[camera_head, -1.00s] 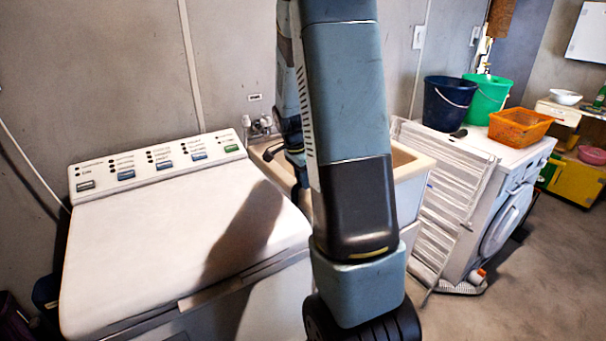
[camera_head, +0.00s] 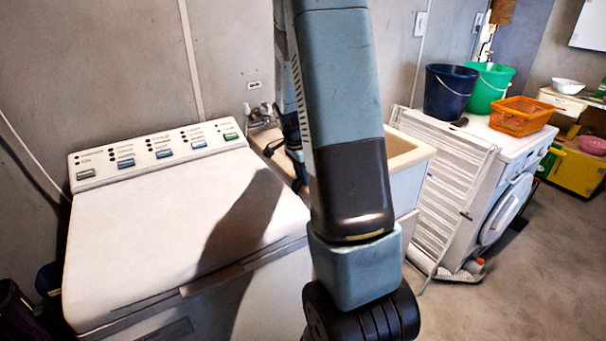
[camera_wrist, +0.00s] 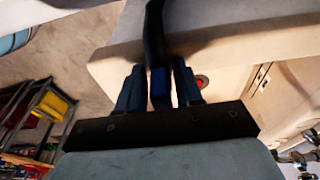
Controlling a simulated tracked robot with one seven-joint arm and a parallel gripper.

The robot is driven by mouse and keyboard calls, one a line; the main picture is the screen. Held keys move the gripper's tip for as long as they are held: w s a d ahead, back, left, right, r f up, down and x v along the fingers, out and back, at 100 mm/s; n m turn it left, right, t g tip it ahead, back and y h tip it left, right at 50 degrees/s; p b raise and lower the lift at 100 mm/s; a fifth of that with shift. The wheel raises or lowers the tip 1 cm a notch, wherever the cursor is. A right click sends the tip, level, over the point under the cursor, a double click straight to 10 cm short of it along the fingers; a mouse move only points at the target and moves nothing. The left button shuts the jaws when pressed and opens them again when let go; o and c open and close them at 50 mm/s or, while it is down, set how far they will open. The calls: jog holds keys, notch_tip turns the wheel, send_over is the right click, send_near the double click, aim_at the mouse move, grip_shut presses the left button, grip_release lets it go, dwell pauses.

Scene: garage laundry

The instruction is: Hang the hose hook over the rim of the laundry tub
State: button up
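The laundry tub (camera_head: 408,160) is a beige basin against the wall, partly hidden behind my arm in the head view. In the wrist view its pale rim and wall (camera_wrist: 115,65) lie beyond the fingers. My gripper (camera_wrist: 158,80) has its two fingers on either side of a blue part of the hose hook (camera_wrist: 160,88), and appears shut on it. A black curved length runs up from there in the wrist view. In the head view the dark hook (camera_head: 272,148) shows at the tub's left side; whether it touches the rim is unclear.
A white top-loading washer (camera_head: 150,230) stands left of the tub. A folded white drying rack (camera_head: 450,190) leans at right, before a front-loader (camera_head: 505,205) carrying a blue bucket (camera_head: 449,92), a green bucket (camera_head: 490,88) and an orange basket (camera_head: 522,116). Taps (camera_head: 262,112) are behind the tub.

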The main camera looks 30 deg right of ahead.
jog(key=o, duration=0.3)
notch_tip(320, 180, up, 13)
jog(key=a, duration=0.2)
jog(key=s+a+r+n+t, duration=0.2)
jog(key=s+a+r+n, duration=0.2)
jog(key=s+a+n, duration=0.1)
jog(key=s+a+r+n+t+y, duration=0.1)
jog(key=s+a+r+n, duration=0.3)
jog(key=s, duration=0.6)
jog(key=s+a+r+n+t+y, duration=0.1)
jog(key=s+a+r+n, duration=0.3)
jog(key=s+a+n, duration=0.4)
jog(key=shift+a+n+t, duration=0.25)
jog(key=shift+n+t, duration=0.25)
jog(key=shift+t, duration=0.3)
